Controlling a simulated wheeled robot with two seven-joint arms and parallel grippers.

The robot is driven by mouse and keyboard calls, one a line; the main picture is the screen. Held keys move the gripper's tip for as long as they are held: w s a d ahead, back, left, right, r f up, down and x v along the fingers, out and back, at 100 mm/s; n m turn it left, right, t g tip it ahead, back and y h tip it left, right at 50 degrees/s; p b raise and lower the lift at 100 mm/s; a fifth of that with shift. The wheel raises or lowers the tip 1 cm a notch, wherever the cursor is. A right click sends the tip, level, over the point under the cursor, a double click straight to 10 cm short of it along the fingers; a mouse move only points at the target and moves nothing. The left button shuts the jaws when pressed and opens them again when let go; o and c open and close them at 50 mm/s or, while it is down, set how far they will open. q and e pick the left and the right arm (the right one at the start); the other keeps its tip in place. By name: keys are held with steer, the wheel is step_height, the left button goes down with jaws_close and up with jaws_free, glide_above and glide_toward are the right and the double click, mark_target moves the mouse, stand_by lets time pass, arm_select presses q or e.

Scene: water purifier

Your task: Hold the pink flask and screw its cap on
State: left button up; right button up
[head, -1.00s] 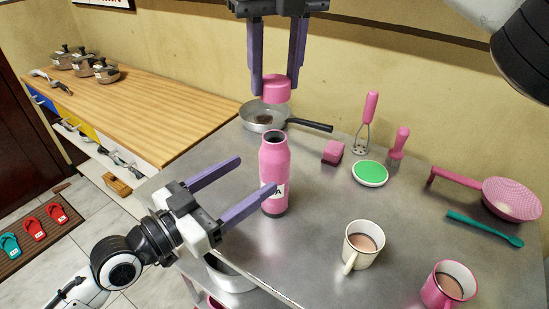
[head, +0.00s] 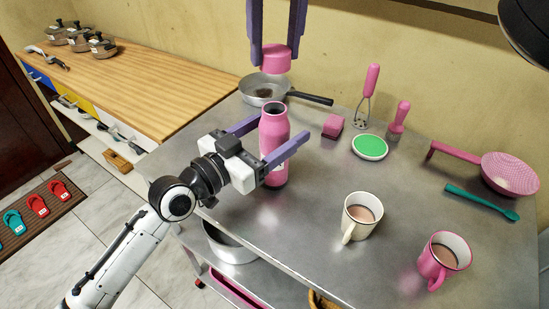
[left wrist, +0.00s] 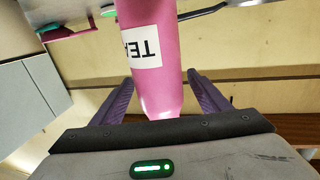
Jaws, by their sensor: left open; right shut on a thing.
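The pink flask (head: 275,132) stands upright and open-topped on the metal table. In the left wrist view the flask (left wrist: 153,75) shows its white label and stands between the fingers. My left gripper (head: 271,139) is open, with one finger on each side of the flask; gaps show on both sides in the wrist view (left wrist: 160,92). My right gripper (head: 275,52) is shut on the pink cap (head: 275,60) and holds it above the flask's mouth, apart from it. The flask's lower left side is partly hidden by my left gripper.
A pan (head: 262,90) stands behind the flask. A pink sponge (head: 333,126), a green-topped dish (head: 369,147) and pink-handled utensils are to the right. A cream mug (head: 361,214) and a pink mug (head: 444,258) stand near the front. Bare table lies between flask and mugs.

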mark_target(274, 72)
arm_select(q)
steer(key=shift+x, duration=1.5)
steer(key=c, duration=1.6)
arm_select(e)
steer(key=shift+f, duration=2.5)
steer(key=shift+f, duration=0.9)
steer(key=shift+f, duration=0.5)
